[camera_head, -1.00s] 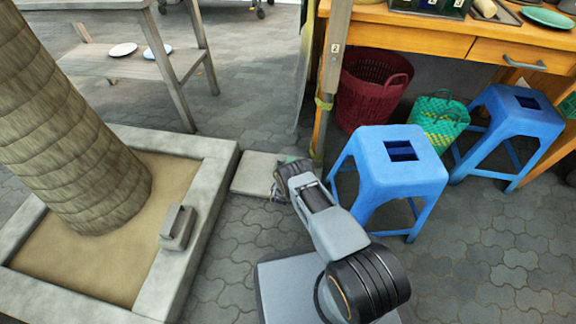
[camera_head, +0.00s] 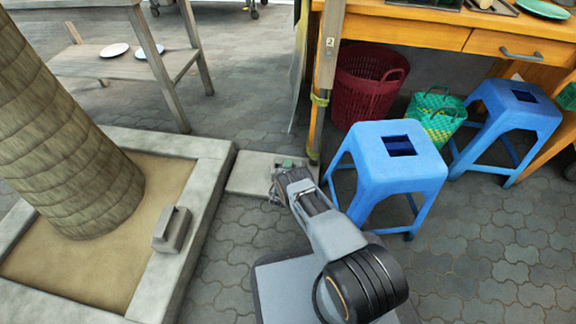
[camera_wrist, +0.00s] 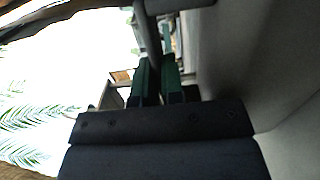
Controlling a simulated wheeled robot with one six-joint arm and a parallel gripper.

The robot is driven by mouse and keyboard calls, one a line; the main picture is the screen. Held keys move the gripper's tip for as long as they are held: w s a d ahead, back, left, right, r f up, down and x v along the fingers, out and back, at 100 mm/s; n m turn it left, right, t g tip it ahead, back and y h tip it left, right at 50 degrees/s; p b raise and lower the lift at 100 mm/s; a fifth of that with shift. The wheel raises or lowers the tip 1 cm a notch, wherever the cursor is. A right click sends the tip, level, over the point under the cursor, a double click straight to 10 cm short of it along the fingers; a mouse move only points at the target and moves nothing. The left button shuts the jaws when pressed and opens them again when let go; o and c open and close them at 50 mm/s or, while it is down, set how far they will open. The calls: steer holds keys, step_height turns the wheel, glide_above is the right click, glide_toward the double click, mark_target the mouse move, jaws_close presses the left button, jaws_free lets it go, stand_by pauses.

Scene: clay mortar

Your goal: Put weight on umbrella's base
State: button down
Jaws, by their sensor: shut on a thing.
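The umbrella's base looks to be the flat pale slab (camera_head: 248,178) on the paving, beside the foot of a pole (camera_head: 326,75) with a yellow band. My gripper (camera_head: 285,166) is low over the slab's right part, with green fingertips showing. In the wrist view, my gripper (camera_wrist: 158,72) has its green fingers close together around a grey bar-like thing (camera_wrist: 151,35). Most of this held thing is hidden, and I cannot tell whether it touches the slab. A grey block with a raised handle-like top (camera_head: 172,229) sits on the planter's inner edge.
A stone planter (camera_head: 212,190) with a thick trunk stands left of the slab. A blue stool (camera_head: 398,165) stands close right of my arm. A red basket (camera_head: 366,85), a green basket (camera_head: 437,113) and a second blue stool (camera_head: 512,112) are by the wooden table (camera_head: 430,35).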

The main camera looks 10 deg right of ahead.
steer(key=shift+w+r, duration=0.15)
steer(key=shift+r, duration=0.1)
steer(key=c, duration=1.6)
jaws_free()
steer(key=shift+f, duration=0.3)
steer(key=o, duration=0.4)
steer(key=shift+c, duration=0.2)
steer(key=shift+r, duration=0.1)
